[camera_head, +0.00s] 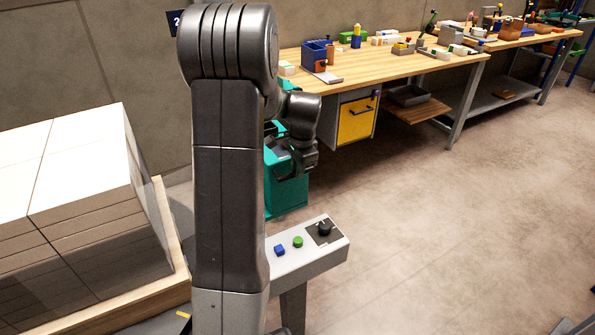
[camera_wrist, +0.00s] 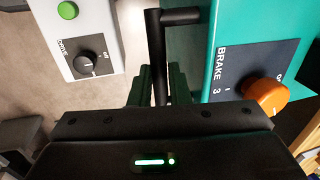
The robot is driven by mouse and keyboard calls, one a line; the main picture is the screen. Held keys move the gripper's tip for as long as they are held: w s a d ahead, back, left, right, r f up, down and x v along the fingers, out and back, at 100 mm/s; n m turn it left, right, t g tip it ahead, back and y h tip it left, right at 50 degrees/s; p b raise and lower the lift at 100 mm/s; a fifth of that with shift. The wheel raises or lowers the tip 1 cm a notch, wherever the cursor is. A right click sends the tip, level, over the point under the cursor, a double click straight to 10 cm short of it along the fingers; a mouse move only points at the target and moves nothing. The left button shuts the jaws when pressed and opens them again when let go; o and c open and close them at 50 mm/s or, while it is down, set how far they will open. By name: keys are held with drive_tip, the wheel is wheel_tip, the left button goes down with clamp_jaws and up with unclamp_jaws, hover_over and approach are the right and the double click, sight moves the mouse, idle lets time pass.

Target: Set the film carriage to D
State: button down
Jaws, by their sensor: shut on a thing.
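The film carriage appears to be the teal box (camera_head: 286,190) in the head view, partly behind my arm. In the wrist view its teal face (camera_wrist: 208,45) fills the right side, with a black bar handle (camera_wrist: 157,50) standing out from it. My gripper (camera_wrist: 160,88) is shut on that handle, its dark fingers on either side of the bar. In the head view my gripper (camera_head: 292,165) is at the teal box. A dark plate (camera_wrist: 232,68) marked BRAKE carries an orange knob (camera_wrist: 267,97). No mark D is readable in either view.
A grey control console (camera_head: 310,262) stands in front, with a blue button (camera_head: 279,250), a green button (camera_head: 298,242) and a black DRIVE knob (camera_head: 324,228). White-topped reams (camera_head: 75,160) on a wooden pallet are at left. A workbench (camera_head: 400,65) stands behind. Floor at right is clear.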

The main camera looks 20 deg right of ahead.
drive_tip(key=shift+r, duration=0.6)
drive_tip(key=c, duration=1.4)
unclamp_jaws()
drive_tip(key=shift+f, duration=0.1)
drive_tip(key=shift+o, duration=0.2)
wheel_tip(320, 180, up, 14)
drive_tip(key=s+p, duration=0.1)
drive_tip(key=s, duration=0.1)
drive_tip(key=shift+s+f, duration=0.15)
drive_tip(key=shift+s, duration=0.1)
drive_tip(key=shift+d+f, duration=0.1)
